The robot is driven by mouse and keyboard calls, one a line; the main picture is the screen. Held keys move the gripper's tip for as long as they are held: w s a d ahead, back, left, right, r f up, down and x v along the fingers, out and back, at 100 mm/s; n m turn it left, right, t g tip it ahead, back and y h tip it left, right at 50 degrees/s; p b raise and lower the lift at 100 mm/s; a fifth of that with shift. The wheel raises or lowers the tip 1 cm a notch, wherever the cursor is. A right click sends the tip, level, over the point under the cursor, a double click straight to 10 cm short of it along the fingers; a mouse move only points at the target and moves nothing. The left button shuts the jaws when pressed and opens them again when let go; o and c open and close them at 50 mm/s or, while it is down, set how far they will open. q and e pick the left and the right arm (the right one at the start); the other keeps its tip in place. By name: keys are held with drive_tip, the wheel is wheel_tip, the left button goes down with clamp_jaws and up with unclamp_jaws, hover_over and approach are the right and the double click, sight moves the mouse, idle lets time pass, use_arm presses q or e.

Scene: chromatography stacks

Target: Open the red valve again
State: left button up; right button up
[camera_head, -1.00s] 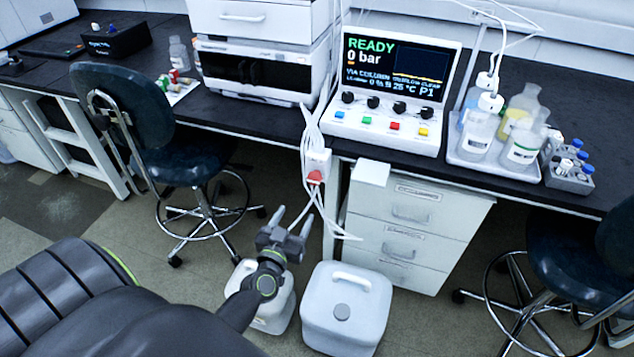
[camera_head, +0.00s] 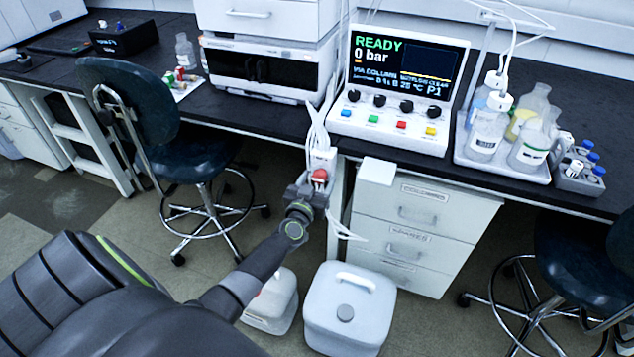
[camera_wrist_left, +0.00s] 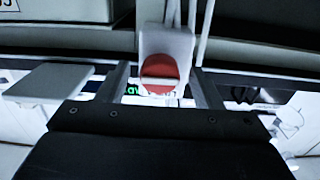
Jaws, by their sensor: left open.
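The red valve (camera_head: 320,175) is a round red knob on a white block (camera_head: 321,157) at the bench's front edge, with white tubing above and below. In the left wrist view the red valve (camera_wrist_left: 159,74) shows a pale bar across its face, lying level. My left gripper (camera_head: 312,180) is at the valve. In the left wrist view its two open fingers (camera_wrist_left: 160,88) stand to either side of the knob, with a gap on each side. I cannot tell how deep the knob sits between them. My right gripper is not in view.
The instrument (camera_head: 402,85) on the bench reads READY and 0 bar. A bottle tray (camera_head: 502,166) stands to its right. A drawer cabinet (camera_head: 427,223) is right of the valve. White canisters (camera_head: 349,308) stand on the floor below. A stool (camera_head: 190,160) is at the left.

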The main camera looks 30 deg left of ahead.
use_arm(q)
drive_tip(key=shift+c, duration=0.6)
drive_tip(key=c, duration=0.9)
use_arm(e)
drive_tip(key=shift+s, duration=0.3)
